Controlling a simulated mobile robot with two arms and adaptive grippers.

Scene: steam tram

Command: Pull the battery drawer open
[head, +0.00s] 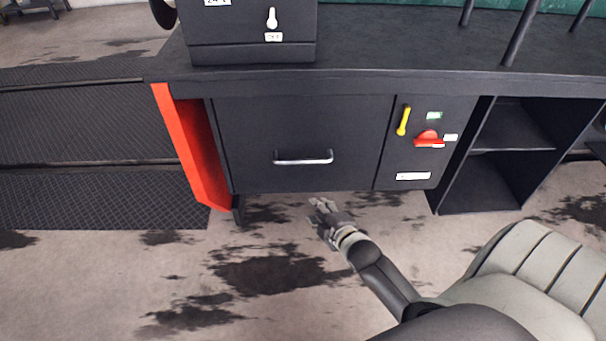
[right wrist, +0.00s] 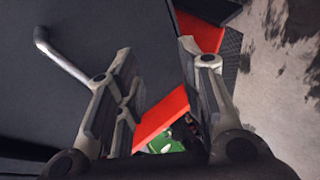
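The battery drawer (head: 280,125) is a wide dark front panel under the tram's bench, and it looks flush with the panel around it. Its silver bar handle (head: 303,158) runs level across the middle of the lower half. My right gripper (head: 322,206) is just below the drawer's lower edge in the head view, short of the handle. In the right wrist view its two fingers (right wrist: 158,75) are spread with nothing between them. My left gripper is not in view.
A red panel (head: 190,145) stands at the drawer's left. To the right are a yellow lever (head: 403,121), a red switch (head: 428,137) and open shelves (head: 510,140). The stained floor (head: 110,285) before the drawer is clear.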

